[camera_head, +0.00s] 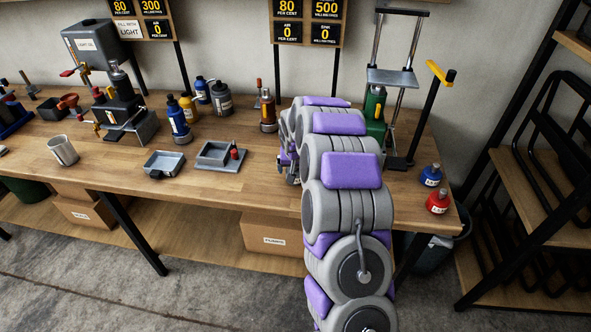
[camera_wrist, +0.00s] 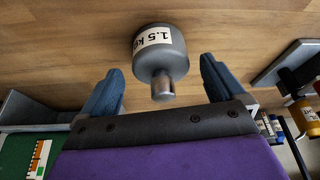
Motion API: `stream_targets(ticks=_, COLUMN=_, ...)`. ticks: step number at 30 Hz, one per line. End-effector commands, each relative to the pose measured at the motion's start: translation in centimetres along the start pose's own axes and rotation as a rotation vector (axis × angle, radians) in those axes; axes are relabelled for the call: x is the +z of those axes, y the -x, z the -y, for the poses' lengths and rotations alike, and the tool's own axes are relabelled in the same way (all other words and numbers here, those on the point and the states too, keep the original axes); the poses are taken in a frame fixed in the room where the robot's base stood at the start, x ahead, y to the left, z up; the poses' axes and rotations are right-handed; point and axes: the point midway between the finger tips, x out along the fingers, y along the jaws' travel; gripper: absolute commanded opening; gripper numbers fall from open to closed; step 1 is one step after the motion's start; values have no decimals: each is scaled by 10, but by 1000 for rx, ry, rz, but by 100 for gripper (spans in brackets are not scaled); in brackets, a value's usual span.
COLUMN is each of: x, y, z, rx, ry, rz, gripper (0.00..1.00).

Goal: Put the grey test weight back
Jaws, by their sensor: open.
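The grey test weight (camera_wrist: 160,52), a short cylinder with a white "1.5 kg" label and a small metal knob, is on the wooden surface in the wrist view. My gripper (camera_wrist: 162,66) is open, with one blue finger on either side of the weight's knob end. A gap shows between each finger and the weight, so it is not clasped. In the head view my arm reaches over the bench and hides the weight and most of my gripper.
The wooden bench (camera_head: 115,170) holds two grey trays (camera_head: 163,164) (camera_head: 218,154), a metal cup (camera_head: 62,150) and several bottles. A green device with a tall frame (camera_head: 375,115) stands just right of my arm. Blue (camera_head: 431,175) and red (camera_head: 438,203) bottles stand near the right end.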

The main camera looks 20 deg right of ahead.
Motion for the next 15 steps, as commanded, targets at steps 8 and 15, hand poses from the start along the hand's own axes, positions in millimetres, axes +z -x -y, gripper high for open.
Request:
stream_targets(ticks=8, x=-1, y=57, z=0, rx=-1, ry=0, rz=-2, gripper=96)
stream_targets(ticks=15, x=-1, y=93, z=0, rx=-1, ry=-1, rz=0, gripper=96)
